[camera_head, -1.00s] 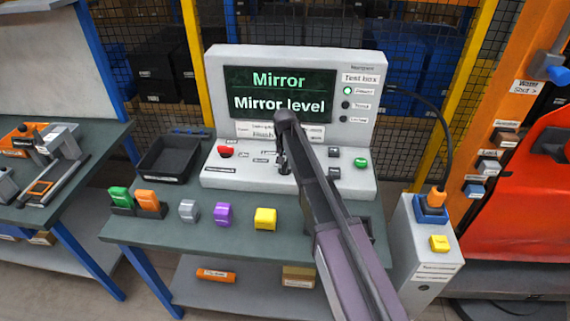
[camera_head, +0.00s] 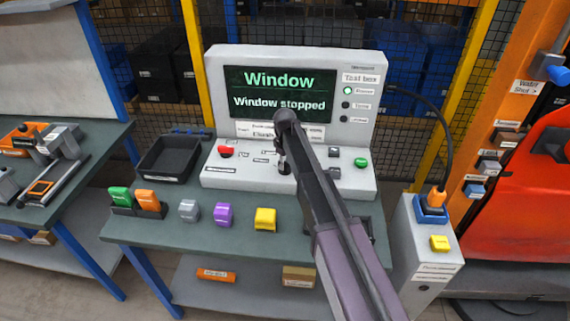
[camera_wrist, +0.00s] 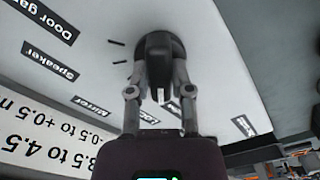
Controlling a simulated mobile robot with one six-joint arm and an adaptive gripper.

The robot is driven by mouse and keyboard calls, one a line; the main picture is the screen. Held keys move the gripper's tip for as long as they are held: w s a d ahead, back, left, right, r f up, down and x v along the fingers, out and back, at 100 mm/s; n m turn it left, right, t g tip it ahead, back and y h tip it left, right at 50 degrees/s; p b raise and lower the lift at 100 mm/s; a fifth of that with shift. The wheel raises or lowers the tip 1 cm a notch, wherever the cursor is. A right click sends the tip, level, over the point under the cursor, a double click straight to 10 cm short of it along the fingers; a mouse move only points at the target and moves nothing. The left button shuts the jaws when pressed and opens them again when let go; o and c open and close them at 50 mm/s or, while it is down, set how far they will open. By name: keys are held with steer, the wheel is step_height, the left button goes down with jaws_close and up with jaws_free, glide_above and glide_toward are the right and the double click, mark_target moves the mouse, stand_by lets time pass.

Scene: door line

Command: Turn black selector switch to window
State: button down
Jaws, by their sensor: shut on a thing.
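The black selector switch (camera_wrist: 158,58) sits on the sloped panel of the test box (camera_head: 230,182). My gripper (camera_wrist: 159,85) is shut on its knob, one finger on each side, in the wrist view. Printed labels surround the dial, among them Door, Speaker (camera_wrist: 50,62) and Mirror (camera_wrist: 92,106). In the head view my gripper (camera_head: 284,165) is at the panel's middle, and my arm partly hides the switch. The screen (camera_head: 279,92) reads "Window" and "Window stopped".
A red button (camera_head: 226,151) is left of the switch and a green button (camera_head: 361,162) is right of it. Grey, purple and yellow (camera_head: 265,219) blocks lie on the bench in front. A black tray (camera_head: 168,160) stands at the left.

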steer(key=shift+n, duration=0.8)
steer(key=c, duration=0.5)
jaws_free()
steer(key=shift+m, duration=0.3)
